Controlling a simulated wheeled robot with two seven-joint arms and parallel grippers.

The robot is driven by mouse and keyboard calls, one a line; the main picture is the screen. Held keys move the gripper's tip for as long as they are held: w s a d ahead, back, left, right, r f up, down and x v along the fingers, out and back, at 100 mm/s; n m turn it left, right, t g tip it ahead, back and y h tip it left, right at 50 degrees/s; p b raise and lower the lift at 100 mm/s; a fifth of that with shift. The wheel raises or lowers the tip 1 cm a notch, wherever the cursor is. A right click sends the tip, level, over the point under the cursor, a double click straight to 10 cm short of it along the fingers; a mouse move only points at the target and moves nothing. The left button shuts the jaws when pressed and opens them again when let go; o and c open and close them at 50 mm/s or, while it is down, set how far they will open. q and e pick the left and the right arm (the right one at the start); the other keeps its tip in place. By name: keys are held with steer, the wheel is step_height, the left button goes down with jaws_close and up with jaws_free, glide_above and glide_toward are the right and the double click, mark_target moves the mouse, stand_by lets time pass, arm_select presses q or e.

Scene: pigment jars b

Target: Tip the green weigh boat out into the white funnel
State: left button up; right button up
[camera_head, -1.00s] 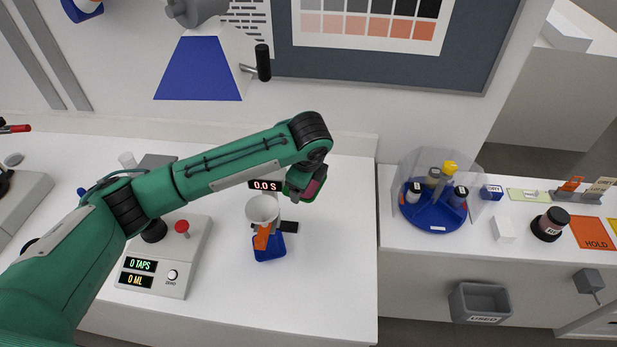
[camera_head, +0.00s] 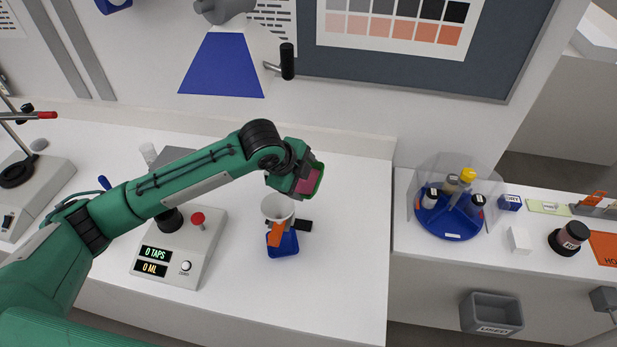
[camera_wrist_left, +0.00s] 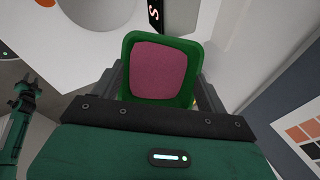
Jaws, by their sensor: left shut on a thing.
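My left gripper (camera_head: 296,176) is shut on the green weigh boat (camera_head: 320,181) and holds it in the air, above and slightly right of the funnel in the head view. The boat holds a pink-magenta fill; its green rim (camera_wrist_left: 160,37) and full surface show in the left wrist view. The white funnel (camera_head: 278,207) stands upright over a blue base (camera_head: 285,245) with an orange piece at its front. The inside of the funnel is mostly hidden. My right gripper (camera_wrist_left: 25,88) shows small at the left of the left wrist view; its jaw state is unclear.
A grey device (camera_head: 180,250) reading 0 TAPS and 0 ML stands left of the funnel. A black item (camera_head: 304,226) lies beside the funnel. A blue carousel (camera_head: 448,220) with several jars is on the right counter. The bench right of the funnel is clear.

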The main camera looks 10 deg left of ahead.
arm_select(q)
steer(key=h, duration=0.1)
steer(key=a+t+h+b, duration=0.1)
steer(key=h+b, duration=0.1)
steer(key=shift+s+a+r+n, duration=0.3)
steer(key=shift+s+a, duration=0.05)
steer(key=shift+s+a+r+t+h+b, duration=0.2)
steer(key=shift+a+t+h+b, duration=0.45)
steer(key=shift+h+b, duration=0.45)
steer(key=shift+s+a+n+t+h+b, duration=0.25)
steer(key=shift+a+t+h+b, duration=0.4)
steer(key=shift+b, duration=1.45)
steer(key=shift+s+a+n+t+h+b, duration=0.1)
steer(key=shift+a+n+t+h+b, duration=0.2)
steer(key=shift+h+b, duration=1.2)
steer(key=shift+y+b, duration=0.55)
steer(key=shift+b, duration=0.05)
